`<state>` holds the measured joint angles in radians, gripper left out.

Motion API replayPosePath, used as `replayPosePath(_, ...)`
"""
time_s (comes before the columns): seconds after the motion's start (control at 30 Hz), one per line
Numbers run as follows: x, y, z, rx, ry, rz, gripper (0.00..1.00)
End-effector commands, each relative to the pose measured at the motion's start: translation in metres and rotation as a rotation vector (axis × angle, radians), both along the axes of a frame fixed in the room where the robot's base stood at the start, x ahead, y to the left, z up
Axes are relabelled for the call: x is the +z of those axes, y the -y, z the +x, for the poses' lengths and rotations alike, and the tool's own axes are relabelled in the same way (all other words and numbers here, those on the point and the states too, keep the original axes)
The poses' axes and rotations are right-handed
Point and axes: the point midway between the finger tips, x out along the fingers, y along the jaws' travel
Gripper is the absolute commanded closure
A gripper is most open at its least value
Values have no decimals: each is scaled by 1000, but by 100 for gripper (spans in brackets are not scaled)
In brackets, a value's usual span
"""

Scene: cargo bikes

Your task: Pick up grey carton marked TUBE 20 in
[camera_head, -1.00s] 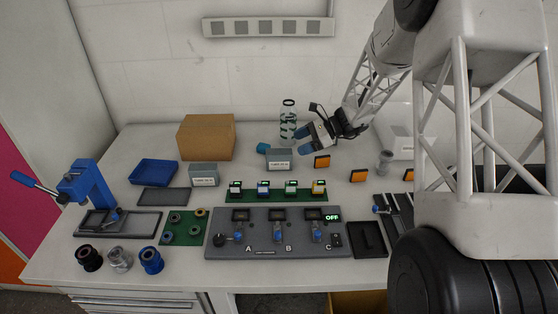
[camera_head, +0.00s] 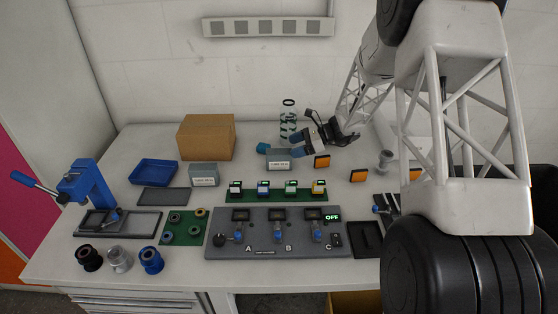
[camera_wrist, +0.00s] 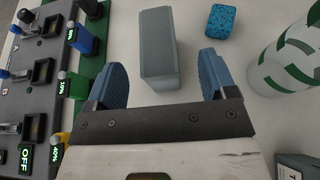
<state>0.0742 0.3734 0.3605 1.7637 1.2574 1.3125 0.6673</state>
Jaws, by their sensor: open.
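Two grey cartons with white labels show in the head view. One (camera_head: 279,160) lies behind the panel and the other (camera_head: 204,174) stands to its left, in front of the cardboard box. The label print is too small to read surely, so I cannot tell which is TUBE 20 in. My gripper (camera_head: 291,142) is open above and just behind the middle carton. In the wrist view a grey carton (camera_wrist: 158,50) extends ahead between the blue fingers (camera_wrist: 162,82), not gripped. Another grey box (camera_wrist: 298,166), label starting with T, is partly cut off at the lower right.
A blue speckled block (camera_wrist: 222,20) and a green-patterned bottle (camera_wrist: 288,58) stand close to the gripper. The panel (camera_head: 265,243) with switches lies in front. A cardboard box (camera_head: 206,137) and a blue tray (camera_head: 154,172) are at the left. Orange blocks (camera_head: 322,161) are at the right.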

Motion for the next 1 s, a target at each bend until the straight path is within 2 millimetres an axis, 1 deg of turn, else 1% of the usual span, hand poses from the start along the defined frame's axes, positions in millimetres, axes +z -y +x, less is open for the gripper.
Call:
replayPosePath(0.1,-2,-5,0,0,0,0,22)
replayPosePath(0.4,-2,-6,0,-1,0,1,22)
replayPosePath(0.53,-4,-10,-1,0,0,1,22)
replayPosePath(0.67,-9,-20,-3,2,-1,1,22)
replayPosePath(0.9,-20,-44,-5,1,1,1,22)
replayPosePath(1.0,-23,-50,-5,1,0,1,22)
